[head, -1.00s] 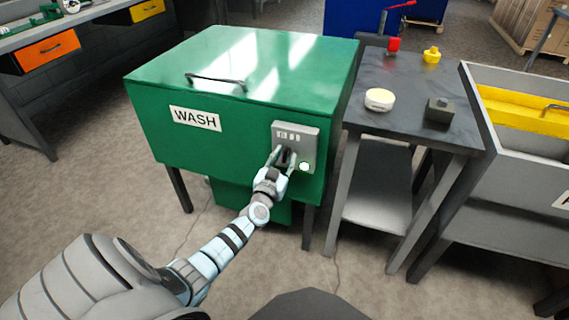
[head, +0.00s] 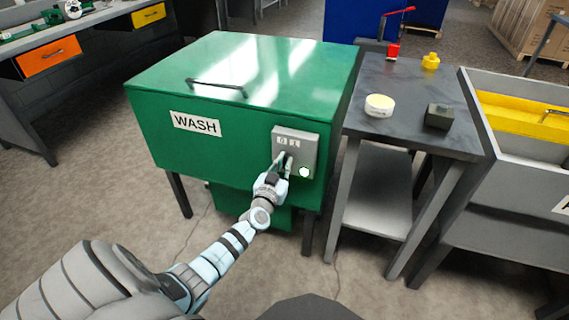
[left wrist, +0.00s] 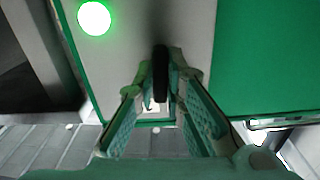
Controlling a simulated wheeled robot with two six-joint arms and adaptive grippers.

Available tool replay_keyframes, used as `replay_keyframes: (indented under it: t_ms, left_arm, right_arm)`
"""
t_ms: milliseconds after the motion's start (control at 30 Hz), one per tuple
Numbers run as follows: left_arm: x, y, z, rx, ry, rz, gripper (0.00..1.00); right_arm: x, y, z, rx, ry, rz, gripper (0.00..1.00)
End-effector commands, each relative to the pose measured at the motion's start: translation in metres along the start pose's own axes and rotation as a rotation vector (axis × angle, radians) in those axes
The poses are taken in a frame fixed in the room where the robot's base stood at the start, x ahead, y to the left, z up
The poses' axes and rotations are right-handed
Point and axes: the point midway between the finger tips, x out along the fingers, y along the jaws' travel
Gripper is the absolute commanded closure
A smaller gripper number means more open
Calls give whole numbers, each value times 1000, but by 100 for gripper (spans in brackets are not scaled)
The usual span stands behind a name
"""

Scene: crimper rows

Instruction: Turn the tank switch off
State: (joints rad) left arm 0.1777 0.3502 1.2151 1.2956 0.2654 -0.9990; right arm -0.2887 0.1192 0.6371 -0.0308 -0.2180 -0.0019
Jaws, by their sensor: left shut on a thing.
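The green wash tank (head: 195,152), labelled WASH, stands at the centre of the head view with its lid down. A grey switch panel (head: 309,145) is on its front right. A small round light on the panel (head: 304,172) glows green, and it also glows in the left wrist view (left wrist: 94,18). My left gripper (head: 283,164) is at the panel, shut on the dark switch handle (left wrist: 160,72), which shows between its fingers in the left wrist view. The handle's exact setting is hard to read. My right gripper is not in view.
A workbench (head: 60,75) is at the left.

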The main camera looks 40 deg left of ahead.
Motion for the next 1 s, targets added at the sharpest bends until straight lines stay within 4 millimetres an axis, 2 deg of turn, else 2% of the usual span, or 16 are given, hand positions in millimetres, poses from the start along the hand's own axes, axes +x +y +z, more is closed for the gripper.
replay_keyframes:
  t_ms: [600, 1000]
  left_arm:
    - [0, 0, 1, -446, -3, 0, 100]
    - [0, 0, 1, -599, -3, 0, 100]
  right_arm:
    - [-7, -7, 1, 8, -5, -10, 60]
    - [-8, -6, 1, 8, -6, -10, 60]
